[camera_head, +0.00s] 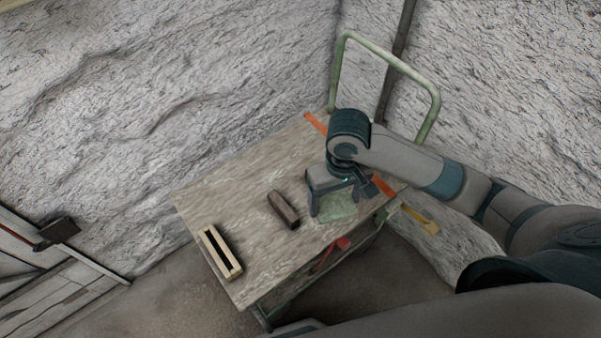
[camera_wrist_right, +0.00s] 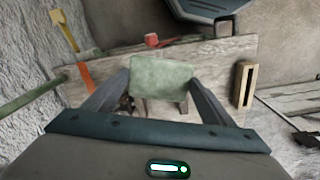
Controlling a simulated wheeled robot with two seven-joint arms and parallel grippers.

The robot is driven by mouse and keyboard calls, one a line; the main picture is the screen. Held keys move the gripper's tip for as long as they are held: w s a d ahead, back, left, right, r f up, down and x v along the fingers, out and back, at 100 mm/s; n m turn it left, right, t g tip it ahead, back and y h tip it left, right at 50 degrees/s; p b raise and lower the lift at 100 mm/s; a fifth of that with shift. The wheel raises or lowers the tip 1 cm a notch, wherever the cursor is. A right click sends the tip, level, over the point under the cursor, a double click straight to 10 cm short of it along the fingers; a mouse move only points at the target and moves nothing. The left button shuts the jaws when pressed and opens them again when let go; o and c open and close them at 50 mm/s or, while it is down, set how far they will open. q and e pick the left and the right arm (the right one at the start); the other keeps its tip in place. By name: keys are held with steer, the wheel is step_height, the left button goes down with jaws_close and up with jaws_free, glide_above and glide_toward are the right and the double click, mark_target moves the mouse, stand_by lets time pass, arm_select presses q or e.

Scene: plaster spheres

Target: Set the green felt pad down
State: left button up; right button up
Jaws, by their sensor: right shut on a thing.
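The green felt pad (camera_head: 336,208) is a pale green, roughly square piece at the right part of the wooden cart top. My right gripper (camera_head: 334,205) is over that part of the cart and is shut on the pad. In the right wrist view the pad (camera_wrist_right: 162,78) spans between the two fingers of my right gripper (camera_wrist_right: 158,92). I cannot tell whether the pad touches the cart top (camera_head: 245,190). My left gripper is not in view.
A dark brown block (camera_head: 284,210) lies left of the pad. A pale slotted wooden frame (camera_head: 220,252) lies near the cart's left end. A red-headed tool (camera_head: 342,243) is at the front edge, a yellow-ended one (camera_head: 421,220) at the right. A green handle (camera_head: 385,55) rises behind.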

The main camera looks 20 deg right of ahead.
steer(key=w+a+f+n+p, duration=0.2)
steer(key=w+f+n+p, duration=0.2)
steer(key=w+n, duration=0.3)
steer(key=w+a+f+n+p, duration=0.1)
steer(key=w+f+n+p, duration=0.4)
steer(key=n, duration=0.9)
steer(key=shift+w+a+n+p, duration=0.35)
steer(key=shift+w+p, duration=0.55)
steer(key=shift+w, duration=0.6)
steer(key=shift+r, duration=0.15)
steer(key=shift+f+b, duration=1.7)
steer(key=shift+f, duration=1.2)
steer(key=shift+p, duration=0.4)
steer(key=shift+f+b, duration=1.65)
steer(key=shift+f, duration=0.6)
